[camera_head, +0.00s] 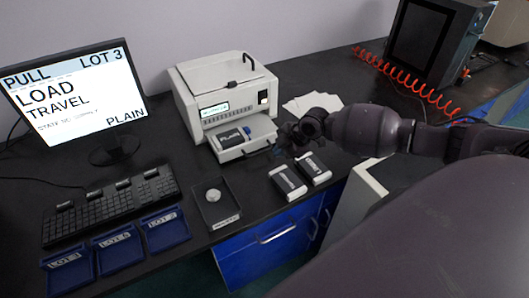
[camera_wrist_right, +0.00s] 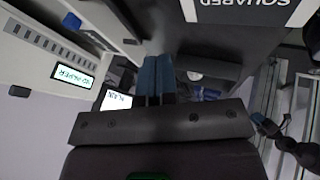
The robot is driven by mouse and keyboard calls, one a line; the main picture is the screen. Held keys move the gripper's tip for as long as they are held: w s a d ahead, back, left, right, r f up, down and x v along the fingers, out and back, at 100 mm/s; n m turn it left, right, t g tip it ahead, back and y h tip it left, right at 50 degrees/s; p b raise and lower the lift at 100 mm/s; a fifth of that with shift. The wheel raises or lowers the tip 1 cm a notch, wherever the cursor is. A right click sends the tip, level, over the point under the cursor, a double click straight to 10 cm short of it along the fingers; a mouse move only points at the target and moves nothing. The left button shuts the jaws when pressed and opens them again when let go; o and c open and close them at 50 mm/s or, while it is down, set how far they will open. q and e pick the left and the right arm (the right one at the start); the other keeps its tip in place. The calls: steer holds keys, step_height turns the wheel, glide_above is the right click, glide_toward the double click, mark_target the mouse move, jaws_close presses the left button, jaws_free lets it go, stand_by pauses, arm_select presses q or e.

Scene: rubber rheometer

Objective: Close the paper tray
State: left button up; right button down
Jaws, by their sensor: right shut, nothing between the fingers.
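The white printer-like machine (camera_head: 222,92) stands on the black bench against the wall.
Two dark-and-white boxes, one (camera_head: 288,183) and another (camera_head: 314,169), lie near the bench edge below my right gripper. A black tray with a round piece (camera_head: 216,206), blue lot trays (camera_head: 167,230), a keyboard (camera_head: 108,203) and a monitor (camera_head: 72,95) are left. White sheets (camera_head: 312,104) lie behind.

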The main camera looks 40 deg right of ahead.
steer(key=x, duration=0.5)
steer(key=shift+r, duration=0.1)
steer(key=w, duration=0.1)
steer(key=w+f, duration=0.1)
steer(key=w, duration=0.1)
steer(key=shift+w+f, duration=0.15)
steer(key=shift+w, duration=0.4)
steer(key=shift+d, duration=0.1)
steer(key=shift+w, duration=0.15)
